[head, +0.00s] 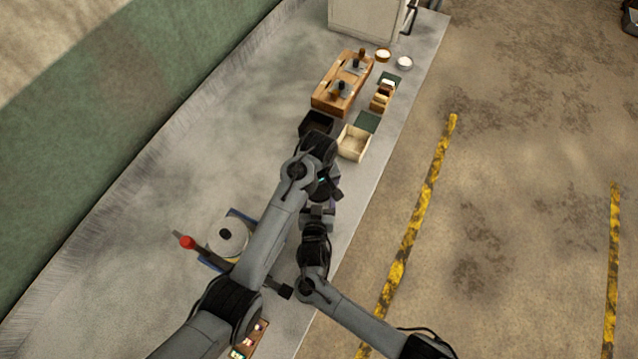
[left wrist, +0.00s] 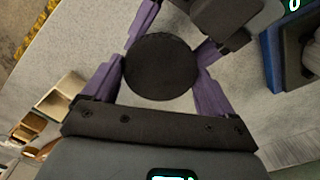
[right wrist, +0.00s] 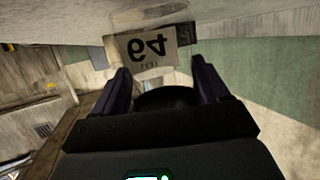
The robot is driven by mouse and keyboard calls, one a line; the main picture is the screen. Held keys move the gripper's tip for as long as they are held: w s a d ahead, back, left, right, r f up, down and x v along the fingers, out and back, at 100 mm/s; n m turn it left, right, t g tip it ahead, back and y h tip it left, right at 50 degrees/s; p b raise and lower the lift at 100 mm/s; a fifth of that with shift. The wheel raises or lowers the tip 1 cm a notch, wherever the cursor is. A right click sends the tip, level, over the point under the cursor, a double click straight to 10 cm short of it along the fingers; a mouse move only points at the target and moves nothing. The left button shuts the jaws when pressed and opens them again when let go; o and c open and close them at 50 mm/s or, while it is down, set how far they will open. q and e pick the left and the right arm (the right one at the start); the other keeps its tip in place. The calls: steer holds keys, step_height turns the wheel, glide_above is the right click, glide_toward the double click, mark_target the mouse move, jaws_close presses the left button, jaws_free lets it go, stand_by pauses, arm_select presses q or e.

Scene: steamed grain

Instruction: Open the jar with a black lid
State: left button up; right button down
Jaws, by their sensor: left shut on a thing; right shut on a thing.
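The jar shows by its round black lid (left wrist: 160,66) in the left wrist view, seen from above. My left gripper (left wrist: 160,78) is shut on the lid, a purple finger on each side. It also shows in the head view (head: 322,200), close to my right gripper (head: 316,222). In the right wrist view my right gripper (right wrist: 165,85) is shut around the jar, with the dark lid (right wrist: 165,98) low between its fingers. The jar's body is mostly hidden; the head view does not show it clearly.
A wooden rack (head: 343,83) stands beyond. A round pale device with a red-knobbed lever (head: 187,242) stands at left. The table edge is close on the right.

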arm_select(q)
steer(key=n, duration=0.4)
steer(key=shift+n, duration=0.4)
steer(key=n, duration=0.5)
steer(key=shift+r, duration=0.35)
steer(key=shift+r, duration=0.75)
steer(key=shift+r, duration=0.15)
steer(key=shift+r, duration=1.9)
arm_select(e)
jaws_free()
